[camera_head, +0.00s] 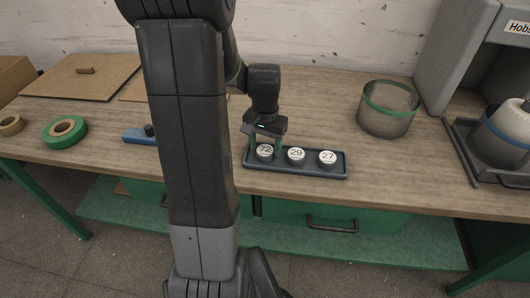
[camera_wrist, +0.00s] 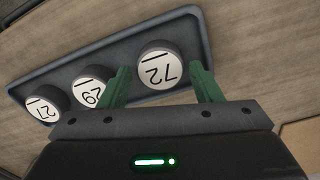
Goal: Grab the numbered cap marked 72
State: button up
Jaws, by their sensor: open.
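The cap marked 72 (camera_head: 264,151) is the leftmost of three numbered caps in a dark tray (camera_head: 338,174). In the wrist view the cap 72 (camera_wrist: 160,66) shows its white number disc, upside down. My gripper (camera_head: 264,142) is above the left end of the tray. In the wrist view the green fingers of my gripper (camera_wrist: 160,80) are spread, one to each side of the cap 72; I see no contact. The cap 27 (camera_head: 328,158) is at the right end.
A mesh bin (camera_head: 388,112) with a green band stands right of the tray. A grey machine (camera_head: 462,55) and a cone (camera_head: 508,128) are at the far right. Green tape (camera_head: 65,132) and a blue tool (camera_head: 140,136) lie left. Bare wood lies between tray and bin.

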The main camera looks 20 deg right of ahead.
jog(key=shift+f, duration=0.6)
jog(key=c, duration=0.7)
